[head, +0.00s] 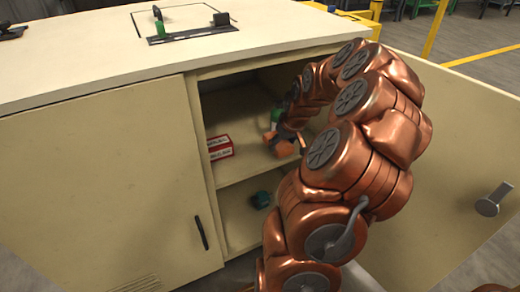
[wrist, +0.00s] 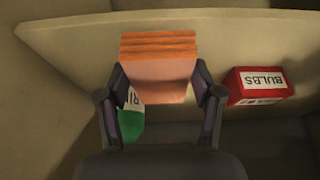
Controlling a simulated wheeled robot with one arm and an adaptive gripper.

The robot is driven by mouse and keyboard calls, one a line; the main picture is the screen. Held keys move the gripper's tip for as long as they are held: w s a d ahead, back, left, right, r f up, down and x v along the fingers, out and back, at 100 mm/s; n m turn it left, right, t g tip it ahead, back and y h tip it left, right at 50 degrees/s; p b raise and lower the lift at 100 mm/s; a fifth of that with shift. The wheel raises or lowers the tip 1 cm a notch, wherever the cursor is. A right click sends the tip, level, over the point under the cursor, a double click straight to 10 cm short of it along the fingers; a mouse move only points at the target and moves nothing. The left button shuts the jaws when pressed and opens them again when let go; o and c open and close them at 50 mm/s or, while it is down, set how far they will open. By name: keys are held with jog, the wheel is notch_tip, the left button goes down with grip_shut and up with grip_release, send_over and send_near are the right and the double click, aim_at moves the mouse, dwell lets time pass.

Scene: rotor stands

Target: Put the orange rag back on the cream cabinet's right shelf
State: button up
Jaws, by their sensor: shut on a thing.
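The orange rag (wrist: 158,68) is a folded, layered block between the two fingers of my gripper (wrist: 160,88) in the wrist view. My gripper is shut on it. In the head view a part of the orange rag (head: 285,148) shows inside the open right side of the cream cabinet (head: 110,180), at the upper shelf (head: 236,172). My arm hides much of the gripper and the shelf's right part there. I cannot tell whether the rag touches the shelf.
A red bulbs box (head: 219,148) stands on the upper shelf, left of my gripper. A green labelled thing (wrist: 131,122) is close to one finger. A teal object (head: 261,199) lies in the lower compartment. The right door (head: 450,150) stands open beside my arm.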

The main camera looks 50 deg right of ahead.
jog(key=b, duration=0.1)
send_over(259, 153)
jog(key=s, duration=0.2)
jog(key=shift+w+a+f, duration=0.15)
jog(key=shift+f, duration=0.25)
jog(key=shift+w+a+f+b, duration=0.1)
jog(key=shift+f+b, duration=0.6)
jog(key=shift+f, duration=1)
jog(key=shift+f, duration=0.15)
jog(key=o, duration=1.2)
jog(key=d+p+v, duration=0.1)
jog(key=p+v, duration=0.1)
jog(key=v, duration=0.5)
jog(key=shift+a+r, duration=0.4)
jog(key=shift+a, duration=0.15)
